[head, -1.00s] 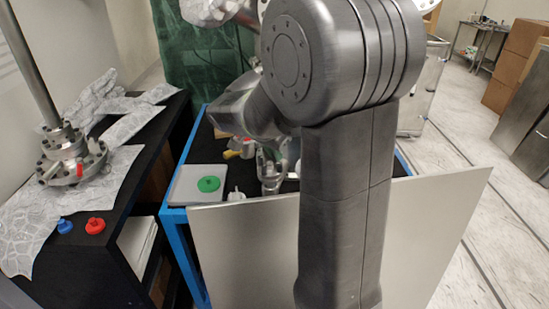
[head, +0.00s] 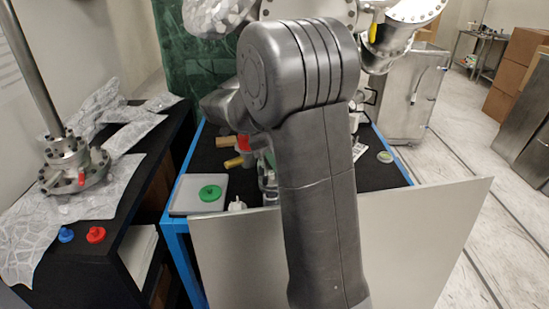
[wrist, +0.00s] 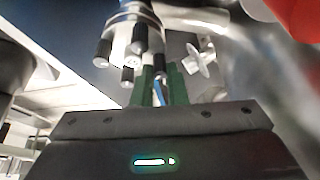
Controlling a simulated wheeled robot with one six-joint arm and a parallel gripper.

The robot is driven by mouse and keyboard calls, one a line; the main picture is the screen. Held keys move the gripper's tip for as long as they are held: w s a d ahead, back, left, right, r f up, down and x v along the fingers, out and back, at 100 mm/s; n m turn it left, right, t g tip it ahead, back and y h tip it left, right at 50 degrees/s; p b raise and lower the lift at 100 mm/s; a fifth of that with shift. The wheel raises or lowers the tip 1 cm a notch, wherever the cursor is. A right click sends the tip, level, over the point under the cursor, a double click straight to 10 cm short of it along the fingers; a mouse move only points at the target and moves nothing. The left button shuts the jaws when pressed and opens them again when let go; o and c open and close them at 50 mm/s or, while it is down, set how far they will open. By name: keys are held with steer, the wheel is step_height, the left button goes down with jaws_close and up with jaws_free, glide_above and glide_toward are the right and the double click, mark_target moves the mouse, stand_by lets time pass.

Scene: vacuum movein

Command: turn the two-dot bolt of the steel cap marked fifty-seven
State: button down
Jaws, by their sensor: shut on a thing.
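In the wrist view my gripper (wrist: 160,72) has its green fingers closed on what looks like a dark bolt end (wrist: 160,62). Other bolts with dark ends (wrist: 103,53) stick out around a round steel cap (wrist: 128,17) at the top, which is cut off by the frame. I cannot read a number on the cap or make out dots on the bolts. A narrow blue strip shows between the fingers. In the head view my own arm hides the gripper and the work spot.
A white wing-like part (wrist: 200,60) stands right of the fingers, with a large red surface (wrist: 295,18) beyond. In the head view a grey tray (head: 180,207) with a green disc (head: 210,193) sits on the blue-framed table. A grey panel (head: 420,235) stands in front.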

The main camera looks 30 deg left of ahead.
steer(key=m+p, duration=0.1)
steer(key=m, duration=0.1)
steer(key=m+g+p, duration=0.1)
steer(key=m, duration=0.1)
steer(key=shift+w+r+g, duration=0.1)
steer(key=shift+w+g, duration=0.05)
steer(key=shift+g, duration=0.15)
steer(key=shift+m+g+p, duration=0.4)
steer(key=shift+m+p, duration=0.15)
steer(key=shift+m, duration=0.75)
steer(key=c, duration=1.4)
jaws_free()
steer(key=shift+c, duration=0.2)
steer(key=shift+f, duration=0.2)
steer(key=shift+r, duration=0.1)
